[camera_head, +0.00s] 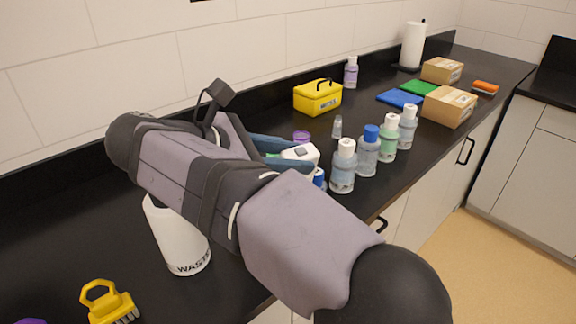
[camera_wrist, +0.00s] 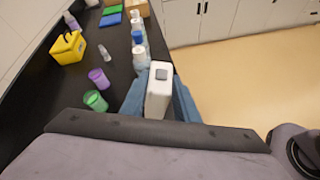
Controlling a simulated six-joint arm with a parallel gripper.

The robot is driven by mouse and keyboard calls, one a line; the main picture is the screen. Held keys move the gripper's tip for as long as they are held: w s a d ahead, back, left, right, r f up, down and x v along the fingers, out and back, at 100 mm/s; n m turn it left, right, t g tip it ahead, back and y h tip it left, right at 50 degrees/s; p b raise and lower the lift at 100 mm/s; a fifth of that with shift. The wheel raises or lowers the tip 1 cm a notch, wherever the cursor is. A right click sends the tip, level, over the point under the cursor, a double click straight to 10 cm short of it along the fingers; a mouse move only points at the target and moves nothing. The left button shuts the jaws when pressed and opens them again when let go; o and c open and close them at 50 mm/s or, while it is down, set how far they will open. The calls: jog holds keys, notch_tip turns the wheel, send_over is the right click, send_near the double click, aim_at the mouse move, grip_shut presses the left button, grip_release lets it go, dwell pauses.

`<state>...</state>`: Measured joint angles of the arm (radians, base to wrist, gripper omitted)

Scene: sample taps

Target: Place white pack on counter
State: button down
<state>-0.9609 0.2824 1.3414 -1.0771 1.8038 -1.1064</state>
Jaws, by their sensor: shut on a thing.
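The white pack (camera_wrist: 158,95) is a white block with a grey square on its top end. It is between the blue fingers of my gripper (camera_wrist: 158,104), which is shut on it. In the head view the pack (camera_head: 301,152) shows between the fingers of my gripper (camera_head: 290,153), partly hidden by my arm. The black counter (camera_head: 60,225) runs along the wall. In the wrist view the pack appears near the counter's front edge; I cannot tell its height above the counter.
Several bottles, including one with a blue cap (camera_head: 368,150), stand close beyond the pack. A yellow box (camera_head: 318,97), purple cup (camera_wrist: 99,78) and green cup (camera_wrist: 95,101) are nearby. A white waste bin (camera_head: 178,238) and a yellow brush (camera_head: 108,302) are at the near left. Bare counter lies around the bin.

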jog(key=shift+r, duration=0.15)
jog(key=shift+a+r+p, duration=0.15)
jog(key=shift+r+p, duration=0.35)
jog(key=shift+p, duration=0.05)
jog(key=a+r+n+t+y+p, duration=0.1)
jog(key=a+r+n+p, duration=0.2)
jog(key=a+r+p, duration=0.95)
jog(key=w+a+f+n+t+y+p, duration=0.2)
jog(key=w+a+f+n+y+p, duration=0.15)
jog(key=a+f, duration=0.25)
jog(key=w+a+f+n+t+y+p, duration=0.2)
jog(key=w+a+f+n+y+p, duration=0.15)
jog(key=a+f+n+y, duration=0.2)
jog(key=s+a+f+n+y, duration=0.1)
jog(key=a+n+y, duration=0.1)
jog(key=a, duration=0.4)
jog(key=s+a+f+n+g+y, duration=0.1)
jog(key=s+a+n+y, duration=0.1)
jog(key=a, duration=0.4)
jog(key=shift+s+a+n+y, duration=0.25)
jog(key=shift+n+y, duration=0.25)
jog(key=shift+n, duration=0.6)
